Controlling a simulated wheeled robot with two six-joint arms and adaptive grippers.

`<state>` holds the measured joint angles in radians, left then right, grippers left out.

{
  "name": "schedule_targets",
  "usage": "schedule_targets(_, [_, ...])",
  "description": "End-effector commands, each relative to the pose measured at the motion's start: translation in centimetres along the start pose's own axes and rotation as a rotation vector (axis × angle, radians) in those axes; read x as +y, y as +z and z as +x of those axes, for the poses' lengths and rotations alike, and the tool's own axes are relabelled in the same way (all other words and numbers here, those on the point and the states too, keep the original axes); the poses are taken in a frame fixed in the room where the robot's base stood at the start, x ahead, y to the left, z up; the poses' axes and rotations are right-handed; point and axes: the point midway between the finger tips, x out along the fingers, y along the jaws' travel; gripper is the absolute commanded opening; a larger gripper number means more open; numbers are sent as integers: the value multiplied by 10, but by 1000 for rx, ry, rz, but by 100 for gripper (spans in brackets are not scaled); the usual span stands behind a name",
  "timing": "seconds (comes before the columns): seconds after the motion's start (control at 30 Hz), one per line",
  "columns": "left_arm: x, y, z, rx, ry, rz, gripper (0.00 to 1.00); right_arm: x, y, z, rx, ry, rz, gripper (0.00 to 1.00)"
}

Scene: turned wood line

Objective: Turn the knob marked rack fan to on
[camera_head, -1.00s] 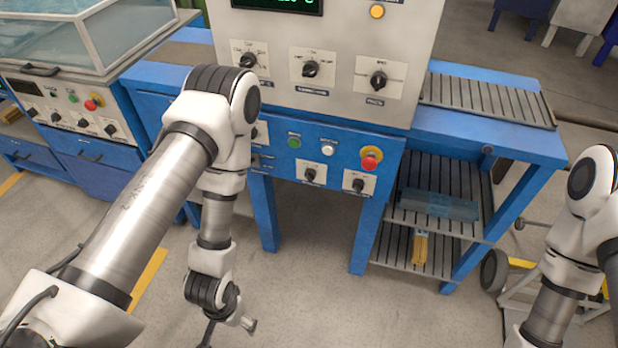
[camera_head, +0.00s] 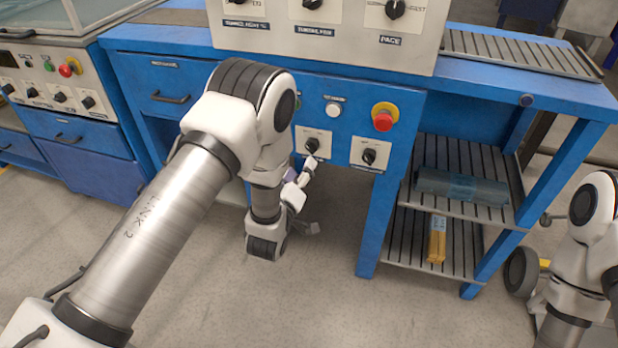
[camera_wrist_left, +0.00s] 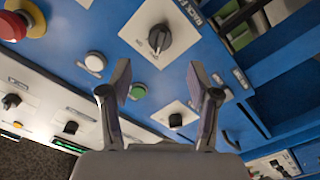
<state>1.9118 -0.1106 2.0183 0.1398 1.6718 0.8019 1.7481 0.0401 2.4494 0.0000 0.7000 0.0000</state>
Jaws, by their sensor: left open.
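The rack fan knob (camera_wrist_left: 160,38) is a black knob on a white plate, with its printed label partly cut off in the left wrist view. In the head view this knob (camera_head: 313,145) is on the blue lower panel, just above my left gripper (camera_head: 308,168). In the wrist view my left gripper (camera_wrist_left: 159,82) is open and empty, its two fingers apart. The knob appears ahead of the fingertips and above the gap, not between them. The on and off marks are too small to read. My right gripper is out of view; only part of that arm shows.
Nearby are a white button (camera_wrist_left: 95,62), a green button (camera_wrist_left: 138,90), a red emergency button (camera_head: 383,119), another knob (camera_head: 370,156) to the right and a knob (camera_wrist_left: 176,120) beyond the green button. A shelf (camera_head: 450,165) is at right.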

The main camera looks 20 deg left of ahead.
Motion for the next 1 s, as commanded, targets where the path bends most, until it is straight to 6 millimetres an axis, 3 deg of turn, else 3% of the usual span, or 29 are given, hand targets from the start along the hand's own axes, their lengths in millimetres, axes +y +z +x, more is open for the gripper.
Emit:
schedule_targets(0.03, [-4,5,2,3,5,1,61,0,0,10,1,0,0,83])
schedule_targets(0.17, [-1,1,11,6,6,0,61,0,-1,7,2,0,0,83])
schedule_targets(0.5, [-2,2,71,4,3,1,61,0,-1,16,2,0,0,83])
schedule_targets(0.8, [-1,1,79,0,1,3,61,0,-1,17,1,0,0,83])
schedule_targets(0.83, [-1,1,79,0,1,2,58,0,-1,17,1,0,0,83])
schedule_targets(1.0, [-1,1,79,0,1,2,2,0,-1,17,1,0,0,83])
